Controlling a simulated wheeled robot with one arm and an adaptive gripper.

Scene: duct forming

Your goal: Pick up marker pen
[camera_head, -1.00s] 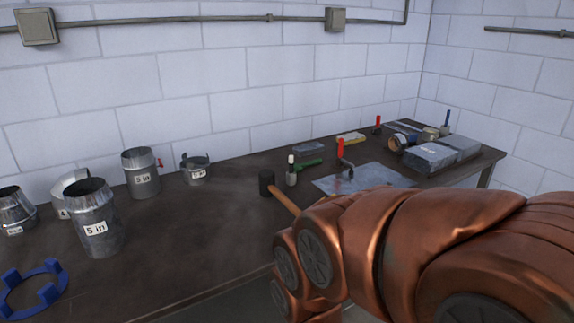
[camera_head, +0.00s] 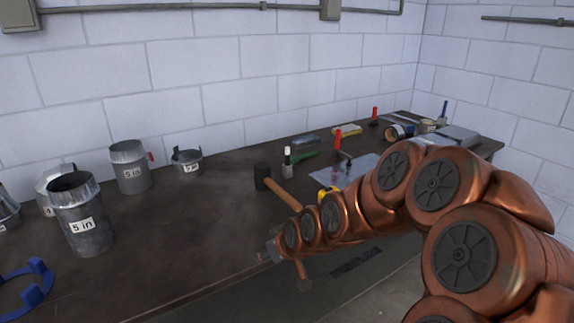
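I cannot pick out a marker pen for certain. A small upright item with a grey body and a white-and-black top (camera_head: 287,163) stands on the workbench (camera_head: 200,225) behind the hammer; it may be the pen, but it is too small to tell. My copper-coloured arm reaches in from the right. Its far end, with what shows of my gripper (camera_head: 272,252), is at the bench's front edge, well in front of that item and apart from it. The fingers are too small and partly hidden, so I cannot tell whether they are open or shut.
A hammer (camera_head: 278,187) lies behind my arm. A red-handled tool (camera_head: 338,143), a green item (camera_head: 304,156) and a metal sheet (camera_head: 345,170) lie nearby. Duct pieces (camera_head: 82,218) and a blue ring (camera_head: 27,287) stand left. The bench's middle left is clear.

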